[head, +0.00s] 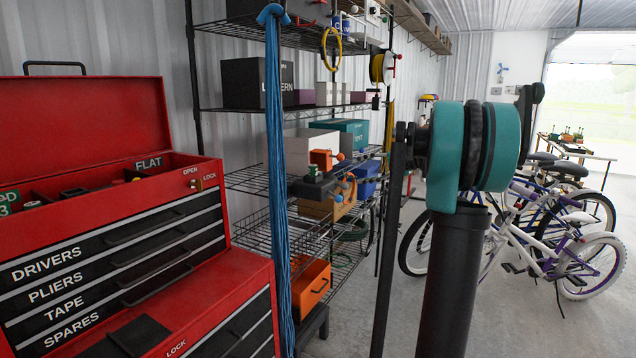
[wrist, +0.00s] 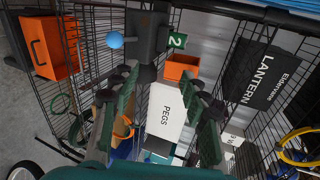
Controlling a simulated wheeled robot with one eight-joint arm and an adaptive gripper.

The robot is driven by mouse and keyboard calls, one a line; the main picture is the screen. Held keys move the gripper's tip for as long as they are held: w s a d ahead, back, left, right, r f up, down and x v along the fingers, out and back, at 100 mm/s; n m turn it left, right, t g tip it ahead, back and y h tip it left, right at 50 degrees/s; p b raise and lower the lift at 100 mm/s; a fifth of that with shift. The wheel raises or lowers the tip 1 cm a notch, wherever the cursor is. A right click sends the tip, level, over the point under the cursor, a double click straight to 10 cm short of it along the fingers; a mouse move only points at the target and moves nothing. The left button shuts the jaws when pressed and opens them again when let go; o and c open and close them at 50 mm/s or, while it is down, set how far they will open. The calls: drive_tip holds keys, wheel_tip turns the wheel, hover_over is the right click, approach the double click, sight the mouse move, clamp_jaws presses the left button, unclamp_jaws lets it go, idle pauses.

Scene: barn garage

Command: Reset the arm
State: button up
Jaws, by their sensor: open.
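My gripper (wrist: 163,80) shows in the wrist view with its two dark green-padded fingers spread apart. Nothing is held between them. They point toward the wire shelving, with a white box marked PEGS (wrist: 166,112) seen behind the gap between them. I cannot tell the distance to it. In the head view my arm stands up at the right of centre, with a teal joint on a black link. My gripper cannot be made out in that view.
A wire shelf rack (head: 262,180) holds several boxes, including an orange bin (head: 312,287) low down. A blue cord bundle (head: 274,190) hangs in front. A red tool chest (head: 90,118) stands open at left. Bicycles (head: 570,225) stand at right. Some concrete floor is clear.

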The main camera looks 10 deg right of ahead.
drive_tip(key=s+a+f+n+g+h, duration=0.25)
drive_tip(key=s+a+f, duration=0.25)
drive_tip(key=s+f, duration=0.45)
drive_tip(key=s+a+f+n+g+h, duration=0.1)
drive_tip(key=s+a+f+h, duration=0.3)
drive_tip(key=s+f, duration=0.6)
drive_tip(key=s+d+f+n+h, duration=0.2)
drive_tip(key=s+f+n+h, duration=0.2)
drive_tip(key=s+f, duration=1.2)
drive_tip(key=s+h, duration=0.1)
drive_tip(key=s, duration=0.1)
drive_tip(key=shift+s+d+f+g, duration=0.15)
drive_tip(key=shift+s+d+g, duration=0.15)
drive_tip(key=shift+g, duration=0.05)
